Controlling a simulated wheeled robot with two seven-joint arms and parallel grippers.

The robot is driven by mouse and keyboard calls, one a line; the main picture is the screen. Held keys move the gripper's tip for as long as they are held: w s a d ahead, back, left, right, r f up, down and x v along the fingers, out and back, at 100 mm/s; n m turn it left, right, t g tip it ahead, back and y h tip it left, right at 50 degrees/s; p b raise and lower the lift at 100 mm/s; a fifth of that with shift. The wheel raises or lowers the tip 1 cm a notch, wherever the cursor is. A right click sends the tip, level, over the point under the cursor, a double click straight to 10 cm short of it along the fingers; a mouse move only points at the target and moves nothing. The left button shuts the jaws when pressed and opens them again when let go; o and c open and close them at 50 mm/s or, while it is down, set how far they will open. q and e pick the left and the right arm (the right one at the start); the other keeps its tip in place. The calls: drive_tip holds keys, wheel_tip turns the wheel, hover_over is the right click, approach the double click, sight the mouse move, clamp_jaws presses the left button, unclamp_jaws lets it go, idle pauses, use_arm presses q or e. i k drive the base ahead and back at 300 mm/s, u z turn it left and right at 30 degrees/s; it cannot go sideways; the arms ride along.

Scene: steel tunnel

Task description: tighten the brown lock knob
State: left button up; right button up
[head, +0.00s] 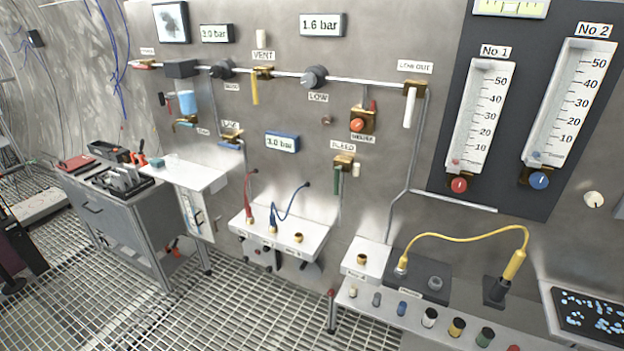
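A small brown knob (327,120) sits on the grey wall panel, below the dark round LOW knob (314,77) and left of the brass valve with an orange knob (357,125). It looks like the brown lock knob, but no label on it is readable. How far it is turned cannot be told at this size. Neither of my grippers shows in the head view, and nothing touches the knob.
A steel pipe (285,74) with valves runs above the knob. White shelves with hoses (280,238) and a yellow cable (465,236) project below. A tool cart (120,200) stands left; grating floor is open in front.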

sight(326, 120)
drive_tip(key=z, duration=2.2)
drive_tip(key=i, duration=0.7)
drive_tip(key=u, duration=1.3)
